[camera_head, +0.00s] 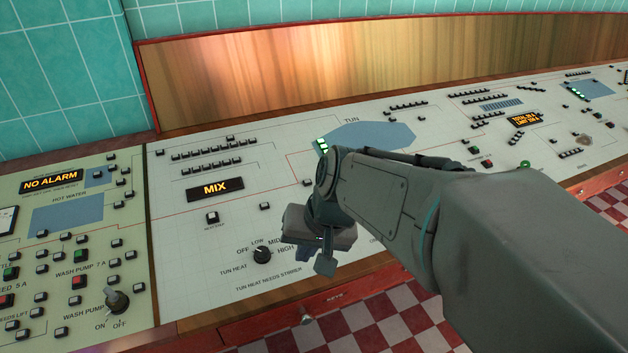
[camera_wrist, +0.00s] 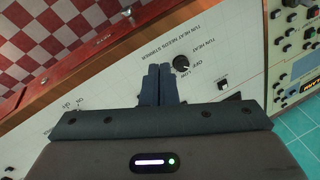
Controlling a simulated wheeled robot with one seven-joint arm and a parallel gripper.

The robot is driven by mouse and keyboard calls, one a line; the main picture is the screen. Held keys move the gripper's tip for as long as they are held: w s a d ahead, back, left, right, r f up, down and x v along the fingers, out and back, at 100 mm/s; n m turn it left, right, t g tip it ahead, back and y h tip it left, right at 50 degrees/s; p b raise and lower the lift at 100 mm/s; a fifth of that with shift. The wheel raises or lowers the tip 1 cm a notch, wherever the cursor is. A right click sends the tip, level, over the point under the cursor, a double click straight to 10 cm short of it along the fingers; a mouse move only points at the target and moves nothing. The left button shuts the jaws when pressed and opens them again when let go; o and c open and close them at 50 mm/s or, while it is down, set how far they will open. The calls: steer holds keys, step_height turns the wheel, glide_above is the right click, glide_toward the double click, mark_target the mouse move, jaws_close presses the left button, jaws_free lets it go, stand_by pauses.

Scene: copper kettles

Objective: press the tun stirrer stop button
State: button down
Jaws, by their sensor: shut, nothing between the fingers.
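The tun panel (camera_head: 235,275) is a pale sloping console section with the word TUN near a blue tank shape (camera_head: 372,136). I cannot pick out a stirrer stop button; my arm and gripper cover part of this panel. My gripper (camera_wrist: 160,68) is shut and empty, its fingertips together over the panel. In the head view its fingers are largely hidden by the wrist. A black tun heat knob (camera_head: 262,254) is left of my gripper there; in the wrist view the knob (camera_wrist: 181,62) is just right of the fingertips. I cannot tell whether the fingertips touch the panel.
The hot water panel (camera_head: 130,240) at the left holds several buttons and a NO ALARM display (camera_head: 51,181). A wooden front edge (camera_head: 230,318) borders the console above a checkered floor.

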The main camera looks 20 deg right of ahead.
steer(key=w+d+f+m+t+y+b, duration=0.1)
steer(key=w+d+m+t, duration=0.2)
steer(key=w+d+m, duration=0.35)
steer(key=w+d+f+m+t+y, duration=0.1)
steer(key=w+d+m+t, duration=0.2)
steer(key=w+m, duration=0.6)
steer(key=w+d+f+m+t+h, duration=0.2)
steer(key=w+d+m, duration=0.2)
steer(key=d, duration=0.4)
steer(key=shift+d+m+b, duration=0.35)
steer(key=shift+d+m, duration=0.05)
steer(key=shift+m, duration=0.05)
steer(key=shift+w, duration=0.1)
steer(key=f+b, duration=0.2)
steer(key=w+f+b, duration=0.1)
steer(key=f+b, duration=0.1)
steer(key=f, duration=0.1)
steer(key=f+b, duration=0.2)
steer(key=shift+w+a+f, duration=0.1)
steer(key=shift+w+f, duration=0.1)
steer(key=shift+f, duration=0.1)
steer(key=shift+w+f+b, duration=0.15)
steer(key=shift+f+b, duration=0.3)
steer(key=shift+b, duration=0.2)
steer(key=shift+f, duration=0.15)
steer(key=shift+f+b, duration=0.3)
steer(key=shift+b, duration=0.4)
